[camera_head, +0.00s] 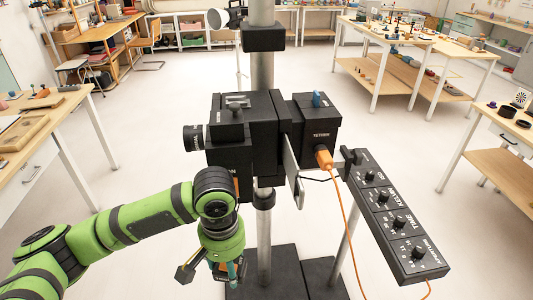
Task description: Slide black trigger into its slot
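A black camera (245,145) is mounted on a vertical post, with its lens (194,138) facing left. On its top are a black block (225,124) and a small grey fitting (237,102). I cannot tell for sure which part is the black trigger or where its slot is. My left gripper (222,274) points down in front of the camera, below its body and left of the post. A dark piece sticks out to its left and a teal bit shows at its lower end. Its fingertips are too unclear to tell whether it holds anything. My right gripper is not in view.
A black box marked TETHER (318,128) carries a blue piece (317,99) and an orange plug (324,159) with a hanging orange cable. A tilted black knob panel (398,222) stands at right. Tables line both sides; the floor between is open.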

